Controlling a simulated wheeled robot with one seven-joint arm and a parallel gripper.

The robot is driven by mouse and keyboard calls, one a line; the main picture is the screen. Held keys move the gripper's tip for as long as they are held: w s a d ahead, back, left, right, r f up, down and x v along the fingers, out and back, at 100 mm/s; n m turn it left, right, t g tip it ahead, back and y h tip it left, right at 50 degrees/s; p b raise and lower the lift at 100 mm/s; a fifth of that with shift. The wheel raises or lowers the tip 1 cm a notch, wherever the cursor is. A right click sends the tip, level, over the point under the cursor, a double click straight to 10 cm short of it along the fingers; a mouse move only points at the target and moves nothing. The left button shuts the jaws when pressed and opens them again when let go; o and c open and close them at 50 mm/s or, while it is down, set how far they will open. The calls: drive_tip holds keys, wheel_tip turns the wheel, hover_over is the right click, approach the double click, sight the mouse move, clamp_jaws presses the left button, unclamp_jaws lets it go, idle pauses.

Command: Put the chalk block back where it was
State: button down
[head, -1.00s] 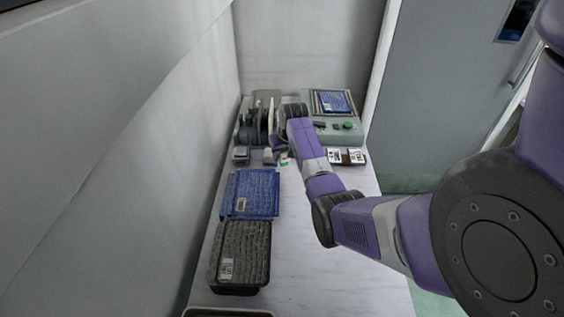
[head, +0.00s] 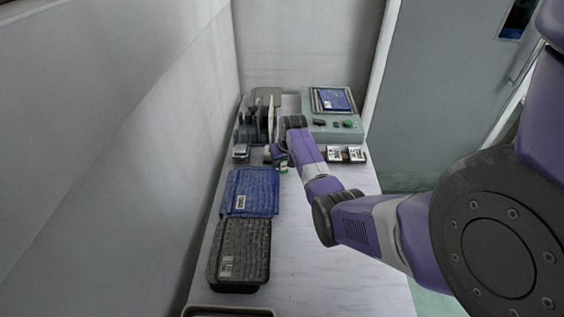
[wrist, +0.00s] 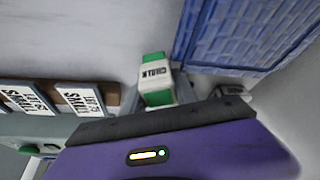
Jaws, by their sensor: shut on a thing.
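The chalk block (wrist: 155,78), white with green ends and the printed word CHALK, sits between the fingers of my gripper (wrist: 157,92) in the wrist view. My gripper is shut on it. In the head view my gripper (head: 277,157) is near the back of the bench, short of the dark rack. A bit of the chalk block (head: 284,169) shows there in green and white, just beyond the blue textured tray's right corner. The block's underside and its contact with the bench are hidden.
The blue tray (head: 250,192) and a black lidded tray (head: 240,250) lie along the left wall. A grey rack (head: 258,120) and a control box (head: 345,127) stand at the back. Two labelled blocks (head: 346,154) sit at right. The right-front bench is clear.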

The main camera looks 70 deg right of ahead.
drive_tip(key=shift+f, duration=0.15)
drive_tip(key=c, duration=1.3)
unclamp_jaws()
drive_tip(key=shift+o, duration=0.2)
drive_tip(key=shift+r+p, duration=0.65)
drive_tip(key=shift+r, duration=0.3)
drive_tip(key=v, duration=1.1)
drive_tip(key=shift+a+b, duration=0.2)
drive_tip(key=shift+b, duration=0.1)
drive_tip(key=shift+s+r, duration=0.1)
drive_tip(key=shift+s, duration=0.05)
